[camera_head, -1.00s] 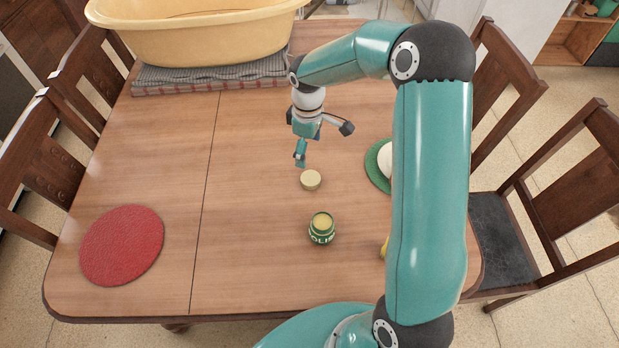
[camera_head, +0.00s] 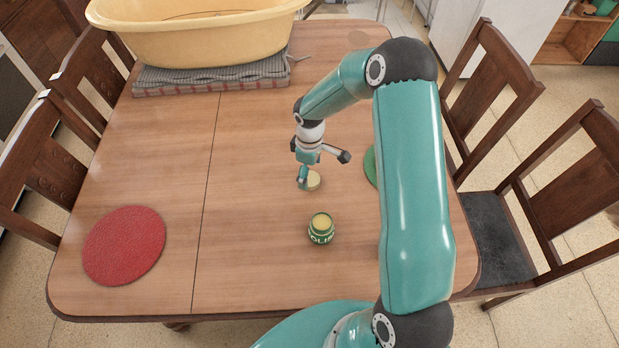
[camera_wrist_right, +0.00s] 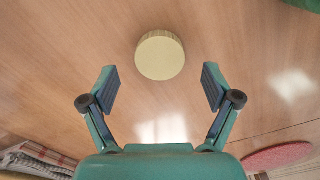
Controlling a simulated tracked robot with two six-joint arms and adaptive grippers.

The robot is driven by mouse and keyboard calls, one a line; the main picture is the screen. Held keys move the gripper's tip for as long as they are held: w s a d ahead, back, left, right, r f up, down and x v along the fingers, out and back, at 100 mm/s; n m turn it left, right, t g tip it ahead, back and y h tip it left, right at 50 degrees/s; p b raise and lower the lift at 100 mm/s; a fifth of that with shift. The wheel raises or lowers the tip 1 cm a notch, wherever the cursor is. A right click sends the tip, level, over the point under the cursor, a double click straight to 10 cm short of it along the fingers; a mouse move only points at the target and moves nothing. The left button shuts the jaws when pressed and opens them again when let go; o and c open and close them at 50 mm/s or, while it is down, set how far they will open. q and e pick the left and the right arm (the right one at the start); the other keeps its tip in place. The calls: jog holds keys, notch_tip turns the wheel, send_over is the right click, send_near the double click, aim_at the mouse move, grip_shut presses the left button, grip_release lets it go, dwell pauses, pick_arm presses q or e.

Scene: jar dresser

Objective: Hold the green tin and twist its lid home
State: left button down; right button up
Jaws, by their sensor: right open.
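The green tin (camera_head: 321,231) stands upright and uncovered on the table, its pale contents showing at the top. Its pale yellow lid (camera_head: 313,181) lies flat on the table just behind the tin, apart from it. My right gripper (camera_head: 323,172) is over the table by the lid, with one finger partly in front of it. In the right wrist view the gripper (camera_wrist_right: 160,88) is open and empty, and the lid (camera_wrist_right: 160,56) lies beyond the fingertips, centred between them. My left gripper is not in view.
A red round mat (camera_head: 124,245) lies at the left. A green round thing (camera_head: 370,166) is partly hidden behind my right arm. A yellow tub (camera_head: 195,30) rests on folded cloths (camera_head: 210,78) at the back. The table's middle left is clear.

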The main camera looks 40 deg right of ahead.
aim_at(310, 180)
jog(key=shift+f, duration=1.45)
jog(key=c, duration=0.9)
